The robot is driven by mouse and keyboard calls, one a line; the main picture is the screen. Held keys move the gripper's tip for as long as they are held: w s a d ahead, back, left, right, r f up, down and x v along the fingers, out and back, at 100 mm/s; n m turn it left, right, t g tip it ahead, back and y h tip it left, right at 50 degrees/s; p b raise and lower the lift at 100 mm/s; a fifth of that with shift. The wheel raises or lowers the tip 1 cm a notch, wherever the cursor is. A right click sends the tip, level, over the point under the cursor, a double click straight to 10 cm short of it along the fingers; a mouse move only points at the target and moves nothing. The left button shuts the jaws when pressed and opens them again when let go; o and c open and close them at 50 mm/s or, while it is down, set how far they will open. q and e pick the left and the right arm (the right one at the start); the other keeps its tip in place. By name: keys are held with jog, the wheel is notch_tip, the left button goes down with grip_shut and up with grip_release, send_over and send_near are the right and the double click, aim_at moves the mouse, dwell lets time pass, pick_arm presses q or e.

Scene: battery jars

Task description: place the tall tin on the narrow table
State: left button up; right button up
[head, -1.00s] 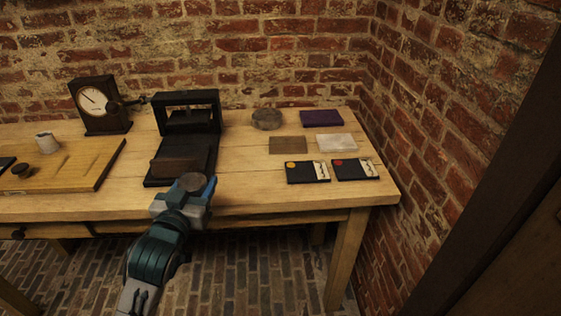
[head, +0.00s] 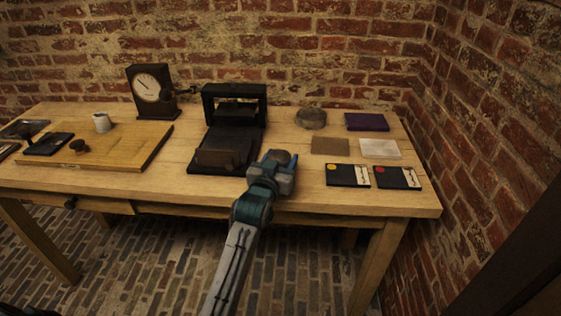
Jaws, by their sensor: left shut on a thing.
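My left gripper (head: 278,168) is shut on a dark, round-topped thing, taken to be the tall tin (head: 278,156). Only a little of its top shows; the jaws hide the rest, so its height cannot be seen. The gripper is over the front part of a long wooden table (head: 300,190), just right of a black press-like device. I cannot tell from this view whether this is the narrow table, or how far the tin is above it. My right gripper is not in view.
The black device (head: 235,105) stands behind and left of the gripper. To the right lie a round grey dish (head: 311,118), a purple block (head: 367,122) and two black cards (head: 347,176). A clock (head: 150,92) and wooden board (head: 130,148) stand left. A brick wall closes the right.

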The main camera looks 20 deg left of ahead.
pick_arm(q)
jog(key=shift+f, duration=0.3)
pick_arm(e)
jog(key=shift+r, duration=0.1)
pick_arm(q)
jog(key=shift+f, duration=0.1)
jog(key=o, duration=1)
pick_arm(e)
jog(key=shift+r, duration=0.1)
pick_arm(q)
jog(key=shift+o, duration=0.2)
jog(key=shift+s, duration=0.25)
jog(key=s, duration=1.1)
jog(key=shift+s+d, duration=0.25)
jog(key=shift+d, duration=0.05)
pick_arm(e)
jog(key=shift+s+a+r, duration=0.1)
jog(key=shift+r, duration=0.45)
